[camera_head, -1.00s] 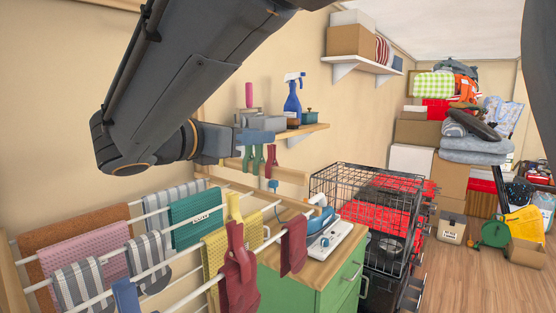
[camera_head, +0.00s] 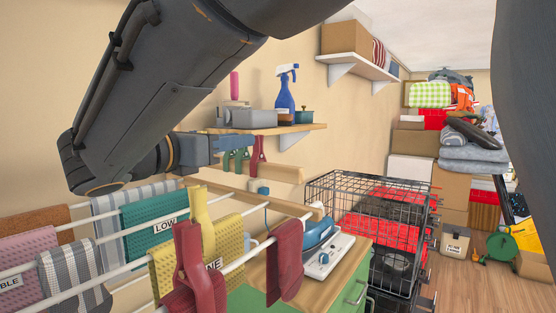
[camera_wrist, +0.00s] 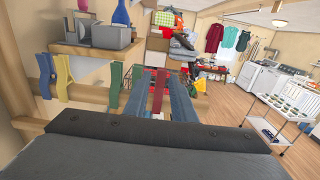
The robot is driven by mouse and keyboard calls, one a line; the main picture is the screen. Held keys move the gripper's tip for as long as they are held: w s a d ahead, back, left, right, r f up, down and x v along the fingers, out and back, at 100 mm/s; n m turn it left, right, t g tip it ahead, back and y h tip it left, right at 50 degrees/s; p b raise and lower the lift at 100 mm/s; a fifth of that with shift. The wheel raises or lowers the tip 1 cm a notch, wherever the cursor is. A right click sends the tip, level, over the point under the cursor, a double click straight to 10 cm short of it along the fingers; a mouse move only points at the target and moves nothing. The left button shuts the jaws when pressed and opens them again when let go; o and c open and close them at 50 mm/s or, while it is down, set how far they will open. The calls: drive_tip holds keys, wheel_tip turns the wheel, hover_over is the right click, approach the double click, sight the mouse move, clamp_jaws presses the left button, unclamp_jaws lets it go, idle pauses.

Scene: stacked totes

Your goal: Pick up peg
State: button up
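Several pegs hang on a wooden rail (camera_wrist: 90,95) under a shelf. In the wrist view they are a blue peg (camera_wrist: 44,75), a yellow peg (camera_wrist: 62,78), a green peg (camera_wrist: 115,86) and a red peg (camera_wrist: 159,92). The green peg (camera_head: 241,160) and red peg (camera_head: 258,155) also show in the head view, just below my gripper (camera_head: 248,139). In the wrist view my gripper (camera_wrist: 160,76) has its two blue-grey fingers apart, with the red peg in line between them. I cannot tell whether they touch it.
The shelf (camera_head: 310,127) above the rail holds a grey box, a blue spray bottle (camera_head: 285,92) and a pot. A drying rack (camera_head: 115,265) with cloths and clipped pegs stands in front.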

sight(258, 140)
drive_tip(key=shift+d+f+p+x, duration=0.15)
drive_tip(key=shift+p+x, duration=0.5)
drive_tip(key=shift+x, duration=1.1)
drive_tip(key=shift+d+f+p+x, duration=0.15)
drive_tip(key=shift+p+x, duration=0.5)
drive_tip(key=shift+x, duration=1.1)
drive_tip(key=shift+s+a, duration=0.15)
clamp_jaws()
